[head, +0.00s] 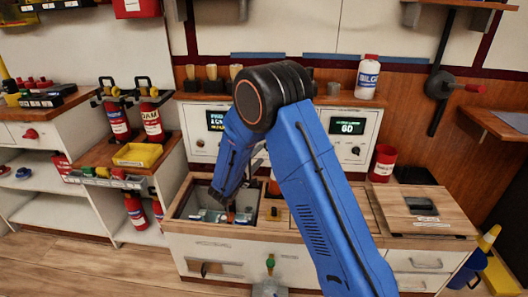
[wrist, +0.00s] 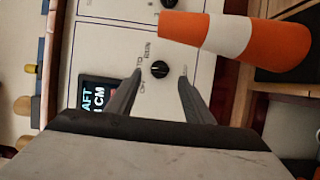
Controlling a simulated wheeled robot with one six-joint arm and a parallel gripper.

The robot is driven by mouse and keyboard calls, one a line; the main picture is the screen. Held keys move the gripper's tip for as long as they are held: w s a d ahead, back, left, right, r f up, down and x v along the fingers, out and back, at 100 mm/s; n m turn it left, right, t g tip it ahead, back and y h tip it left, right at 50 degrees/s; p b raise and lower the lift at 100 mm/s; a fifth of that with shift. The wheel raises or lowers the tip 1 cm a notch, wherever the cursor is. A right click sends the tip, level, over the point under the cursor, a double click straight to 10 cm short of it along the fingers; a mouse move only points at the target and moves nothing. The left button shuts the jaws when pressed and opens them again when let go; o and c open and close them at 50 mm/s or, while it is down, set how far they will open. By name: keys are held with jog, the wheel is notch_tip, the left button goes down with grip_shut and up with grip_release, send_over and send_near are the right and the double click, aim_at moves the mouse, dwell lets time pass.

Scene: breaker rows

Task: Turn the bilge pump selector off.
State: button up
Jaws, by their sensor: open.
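In the wrist view, a round black selector knob (wrist: 159,69) sits on a white panel (wrist: 110,45) with small lettering around it, only partly readable. A light index mark shows on the knob, but its exact setting is hard to tell. My gripper (wrist: 161,79) is open, its two fingers on either side of the knob in the picture; contact cannot be told. In the head view, my blue arm covers the middle of the panel, hiding this knob and the gripper tips. Whether this knob is the bilge pump selector cannot be read.
An orange-and-white cone-like object (wrist: 240,38) lies close to the right finger. A lit display (wrist: 97,98) is left of the knob; another knob (wrist: 168,3) is at the top edge. A white bilge bottle (head: 368,78) stands on the panel's top ledge, with a red can (head: 383,163) below.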

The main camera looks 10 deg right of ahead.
jog(key=shift+x, duration=2.65)
jog(key=c, duration=1)
jog(key=shift+f+n, duration=0.1)
jog(key=shift+n, duration=0.2)
jog(key=shift+d+f+n+t, duration=0.1)
jog(key=shift+n+t, duration=0.5)
jog(key=shift+n, duration=0.9)
jog(key=shift+f+n+t, duration=0.15)
jog(key=shift+n+t, duration=0.45)
jog(key=shift+n, duration=0.9)
jog(key=shift+f+n+t, duration=0.1)
jog(key=shift+n+t, duration=0.5)
jog(key=shift+n, duration=0.9)
